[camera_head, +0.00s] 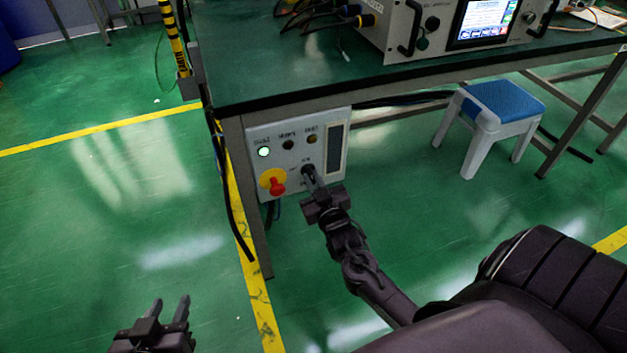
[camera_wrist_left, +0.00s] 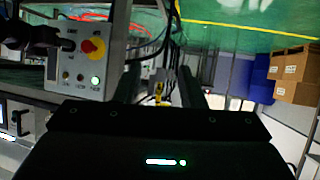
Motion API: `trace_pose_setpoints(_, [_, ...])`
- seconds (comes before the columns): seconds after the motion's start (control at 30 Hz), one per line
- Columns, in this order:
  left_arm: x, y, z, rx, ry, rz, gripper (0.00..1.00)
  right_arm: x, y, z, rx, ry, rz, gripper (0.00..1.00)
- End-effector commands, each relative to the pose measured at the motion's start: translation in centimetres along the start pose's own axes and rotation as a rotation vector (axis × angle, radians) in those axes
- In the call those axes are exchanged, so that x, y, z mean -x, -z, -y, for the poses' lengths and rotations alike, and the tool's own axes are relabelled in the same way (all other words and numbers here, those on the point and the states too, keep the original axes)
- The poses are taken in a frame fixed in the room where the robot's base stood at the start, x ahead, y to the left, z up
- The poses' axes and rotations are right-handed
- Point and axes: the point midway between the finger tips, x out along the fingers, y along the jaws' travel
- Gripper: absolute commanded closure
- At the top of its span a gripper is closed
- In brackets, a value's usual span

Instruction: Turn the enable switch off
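A light grey control panel (camera_head: 328,190) hangs under the green table's near left corner. It has a lit white-green lamp (camera_head: 264,152), small dark buttons, and a red emergency knob on a yellow disc (camera_head: 274,182). The dark enable switch (camera_head: 307,168) is on the lower part, mostly hidden by my right gripper (camera_head: 311,175). The right fingertips are at the switch; whether they are shut on it I cannot tell. The panel also shows, turned over, in the left wrist view (camera_wrist_left: 80,58). My left gripper (camera_head: 170,303) is open and empty, low over the floor.
The green table (camera_head: 300,75) carries a grey generator (camera_head: 400,28) with a lit screen and black cables. A white stool with a blue seat (camera_head: 506,102) stands under the table. A table leg and hanging cables stand left of the panel. Floor at left is clear.

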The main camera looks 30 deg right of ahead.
Motion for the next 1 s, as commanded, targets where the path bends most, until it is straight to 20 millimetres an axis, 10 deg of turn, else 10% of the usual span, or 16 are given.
trace_pose_setpoints(0.37, [0.1,-0.3,0.0,0.0,-0.001,0.021,0.64,0.0,0.0,0.0,0.011,0.001,0.001,1.0])
trace_pose_setpoints(0.77, [3.7,-11.6,-1.3,0.021,-0.027,0.534,0.64,0.0,0.2,0.0,0.133,0.001,0.001,1.0])
trace_pose_setpoints(1.0, [4.7,-11.5,0.2,0.031,0.01,0.62,0.64,0.0,0.4,-0.1,0.269,0.001,0.002,1.0])
